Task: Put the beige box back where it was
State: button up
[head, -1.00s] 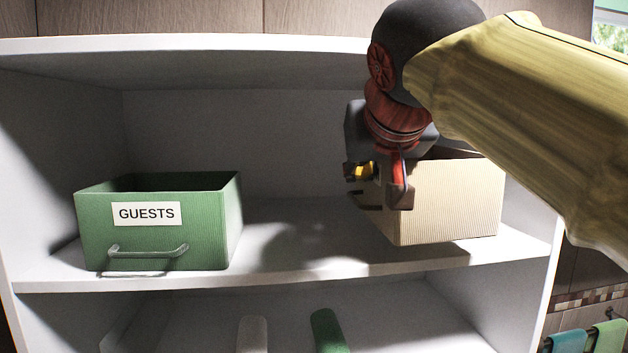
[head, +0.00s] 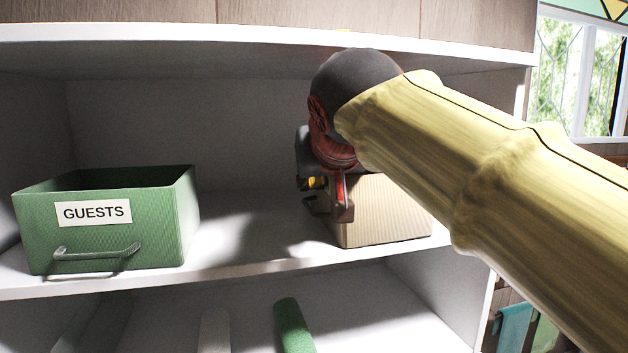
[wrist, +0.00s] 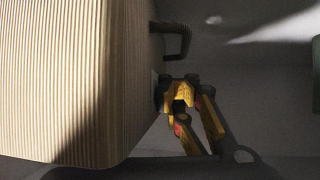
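The beige box (head: 385,215) is a ribbed, open-topped box at the right end of the middle shelf, close to its front edge. My gripper (head: 328,190) is at the box's left side and appears shut on it. The wrist view shows the beige box (wrist: 60,80) filling the left half, with a dark handle (wrist: 182,40) on its side. A yellow and black finger of my gripper (wrist: 178,95) lies against that side. The other finger is hidden there. My arm covers the box's upper right. I cannot tell whether its bottom touches the shelf.
A green box (head: 150,235) labelled GUESTS stands at the left of the same shelf (head: 240,262). Free shelf lies between the boxes. A shelf board is above. A green roll (head: 293,325) and a pale roll (head: 214,332) are on the shelf below.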

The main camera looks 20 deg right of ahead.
jog(key=o, duration=0.8)
jog(key=shift+r, duration=0.1)
notch_tip(320, 180, up, 6)
send_over(357, 192)
jog(key=w+a, duration=0.2)
jog(key=a, duration=0.1)
jog(key=shift+s+b, duration=0.1)
jog(key=shift+b, duration=0.3)
